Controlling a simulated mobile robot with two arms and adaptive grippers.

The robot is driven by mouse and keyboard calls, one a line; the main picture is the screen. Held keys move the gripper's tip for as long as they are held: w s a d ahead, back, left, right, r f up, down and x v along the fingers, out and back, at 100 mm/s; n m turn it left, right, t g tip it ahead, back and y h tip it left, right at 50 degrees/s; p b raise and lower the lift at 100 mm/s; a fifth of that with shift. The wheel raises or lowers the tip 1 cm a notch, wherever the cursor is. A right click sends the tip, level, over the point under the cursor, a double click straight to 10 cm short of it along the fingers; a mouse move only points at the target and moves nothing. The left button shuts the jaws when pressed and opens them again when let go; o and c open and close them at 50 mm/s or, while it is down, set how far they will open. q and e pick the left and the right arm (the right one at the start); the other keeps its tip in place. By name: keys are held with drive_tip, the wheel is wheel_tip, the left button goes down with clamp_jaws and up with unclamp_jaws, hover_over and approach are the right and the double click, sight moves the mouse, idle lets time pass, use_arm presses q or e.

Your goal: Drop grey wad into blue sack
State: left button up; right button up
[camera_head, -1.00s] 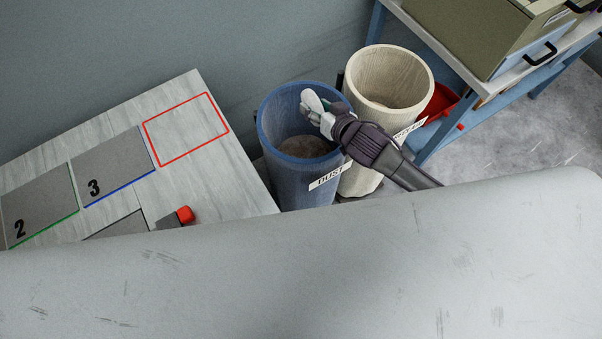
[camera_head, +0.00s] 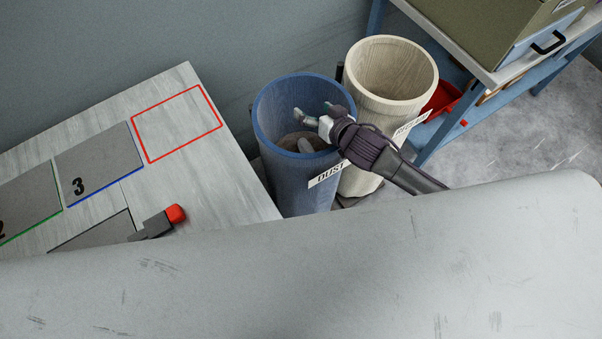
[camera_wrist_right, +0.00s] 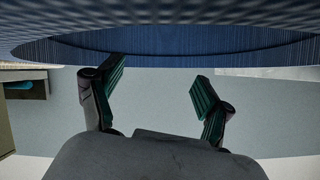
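The blue sack (camera_head: 290,185), labelled DUST, stands open beside the pale table. My right gripper (camera_head: 322,110) is over its mouth, near the right rim. In the right wrist view its two teal-faced fingers (camera_wrist_right: 158,78) are spread with nothing between them. A light grey wad (camera_head: 305,145) shows inside the sack, below the gripper and apart from it, against the brownish contents. I cannot tell whether it is still falling or resting. The sack's blue rim (camera_wrist_right: 180,40) crosses the top of the right wrist view. My left gripper is not in view.
A cream sack (camera_head: 400,65) stands close behind my right arm. The table (camera_head: 215,170) at left has numbered grey panels, a red outline and a red-ended grey tool (camera_head: 160,222). A blue-framed bench (camera_head: 440,135) stands at right. A pale grey surface fills the foreground.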

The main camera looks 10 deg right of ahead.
drive_tip(key=v, duration=1.2)
idle(0.4)
